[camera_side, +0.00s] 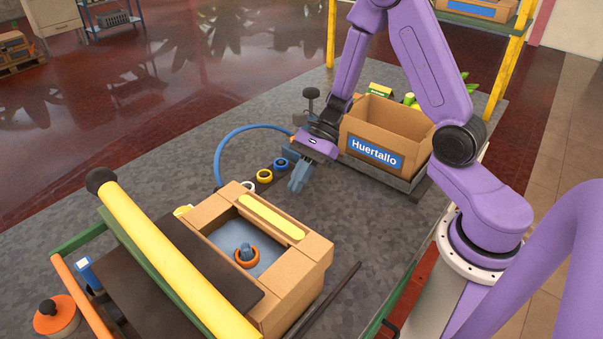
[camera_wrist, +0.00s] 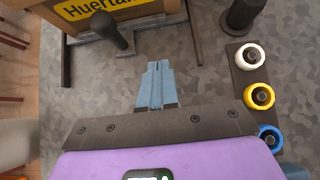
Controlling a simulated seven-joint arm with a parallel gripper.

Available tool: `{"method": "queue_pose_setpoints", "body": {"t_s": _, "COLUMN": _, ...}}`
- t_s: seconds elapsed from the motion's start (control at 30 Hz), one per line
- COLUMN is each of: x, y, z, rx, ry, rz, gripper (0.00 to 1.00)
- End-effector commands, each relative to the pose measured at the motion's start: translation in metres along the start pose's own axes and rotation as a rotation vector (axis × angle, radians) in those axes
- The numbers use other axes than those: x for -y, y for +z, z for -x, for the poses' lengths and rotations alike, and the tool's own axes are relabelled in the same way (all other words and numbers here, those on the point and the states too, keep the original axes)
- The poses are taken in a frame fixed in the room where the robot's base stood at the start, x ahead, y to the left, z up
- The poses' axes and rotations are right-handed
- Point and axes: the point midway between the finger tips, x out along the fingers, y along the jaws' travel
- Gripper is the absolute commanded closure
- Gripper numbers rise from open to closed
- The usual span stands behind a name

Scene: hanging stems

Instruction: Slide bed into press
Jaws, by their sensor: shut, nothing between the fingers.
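A tan box-like bed (camera_side: 313,252) stands at the lower middle of the side view, with a yellow bar along its far edge. Its blue-grey recess (camera_side: 222,236) holds a blue knob with an orange ring (camera_side: 246,256) around it. A press with a dark plate (camera_side: 195,265) and a thick yellow bar (camera_side: 165,255) stands at its left; the plate hides part of the bed's left side. My gripper (camera_side: 296,187) is shut and empty, beyond the bed and apart from it.
A cardboard box (camera_side: 385,130) marked Huertallo stands on a dark rack behind my gripper. Blue, yellow (camera_side: 264,176) and white rings sit in a row left of my gripper, near a curved blue hose (camera_side: 217,155). A dark rod (camera_side: 333,297) lies right of the bed.

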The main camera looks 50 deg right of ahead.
Motion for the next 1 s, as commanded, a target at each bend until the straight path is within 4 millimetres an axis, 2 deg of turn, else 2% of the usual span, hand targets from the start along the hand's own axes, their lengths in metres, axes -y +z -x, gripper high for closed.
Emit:
{"method": "queue_pose_setpoints", "body": {"t_s": 0.17, "x": 0.000, "y": 0.000, "z": 0.015, "rx": -0.001, "ry": -0.002, "rz": -0.001, "gripper": 1.00}}
{"method": "queue_pose_setpoints", "body": {"t_s": 0.3, "x": -0.014, "y": -0.003, "z": 0.020, "rx": -0.001, "ry": 0.000, "rz": -0.002, "gripper": 1.00}}
{"method": "queue_pose_setpoints", "body": {"t_s": 0.47, "x": -0.015, "y": -0.003, "z": 0.014, "rx": 0.001, "ry": 0.003, "rz": -0.001, "gripper": 1.00}}
{"method": "queue_pose_setpoints", "body": {"t_s": 0.67, "x": -0.016, "y": -0.003, "z": -0.013, "rx": -0.001, "ry": 0.008, "rz": -0.001, "gripper": 1.00}}
{"method": "queue_pose_setpoints", "body": {"t_s": 1.0, "x": -0.016, "y": -0.003, "z": -0.072, "rx": -0.002, "ry": 0.006, "rz": -0.001, "gripper": 1.00}}
